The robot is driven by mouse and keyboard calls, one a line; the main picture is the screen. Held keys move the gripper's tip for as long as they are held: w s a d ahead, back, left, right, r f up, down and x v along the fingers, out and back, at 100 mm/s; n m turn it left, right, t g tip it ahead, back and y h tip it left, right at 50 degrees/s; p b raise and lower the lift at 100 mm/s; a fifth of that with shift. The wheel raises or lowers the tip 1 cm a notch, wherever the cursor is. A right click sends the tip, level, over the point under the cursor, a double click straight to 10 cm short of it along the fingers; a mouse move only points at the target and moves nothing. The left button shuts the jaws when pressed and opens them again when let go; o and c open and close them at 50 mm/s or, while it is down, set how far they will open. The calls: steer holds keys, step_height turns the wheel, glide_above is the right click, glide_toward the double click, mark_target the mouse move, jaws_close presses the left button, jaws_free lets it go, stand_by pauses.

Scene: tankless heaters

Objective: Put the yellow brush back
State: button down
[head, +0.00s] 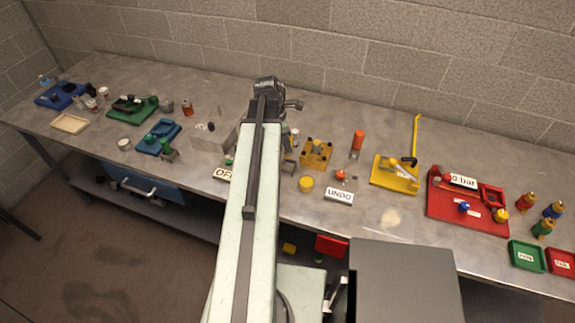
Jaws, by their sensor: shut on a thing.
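A small dark grey thing beside the arm is too unclear to name.
The grey bench (390,222) runs along a block wall. Right of my arm are a yellow block (316,154), an orange-topped bottle (357,141), an UNDO sign (339,195) and a red tray (459,211). Blue and green trays lie left. Bare bench shows behind the yellow block.

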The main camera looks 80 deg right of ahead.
mark_target(287, 157)
steer(key=b+x, duration=0.2)
steer(key=w+b+x, duration=0.1)
steer(key=b+x, duration=0.1)
steer(key=x, duration=0.1)
steer(key=b+x, duration=0.2)
steer(key=shift+w+a+f, duration=0.2)
steer(key=shift+a+f, duration=0.05)
steer(key=shift+f, duration=0.3)
steer(key=shift+r, duration=0.25)
steer(key=shift+f, duration=0.2)
steer(key=c, duration=1.1)
jaws_free()
steer(key=shift+r, duration=0.1)
steer(key=p+v, duration=1.2)
steer(key=shift+r, duration=0.1)
